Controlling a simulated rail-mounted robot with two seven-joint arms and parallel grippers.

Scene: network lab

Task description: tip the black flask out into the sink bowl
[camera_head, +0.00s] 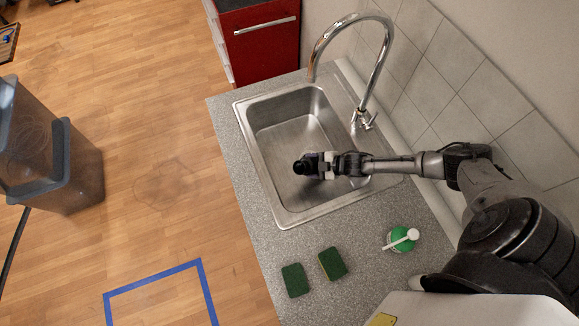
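The sink bowl (284,133) is a steel basin set in the grey counter. My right arm reaches in from the right, and its gripper (325,164) is over the bowl. The gripper appears shut on the black flask (302,167), whose dark round end sticks out to the left of the fingers. The flask's exact tilt, and whether anything is coming out of it, cannot be made out. My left gripper is not in view.
A curved chrome faucet (368,72) stands behind the bowl. Two green sponges (295,280) (332,264) and a green bottle with a white pump (401,239) are on the counter nearer me. A tiled wall (470,75) bounds the right. A red cabinet (262,47) stands beyond the counter.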

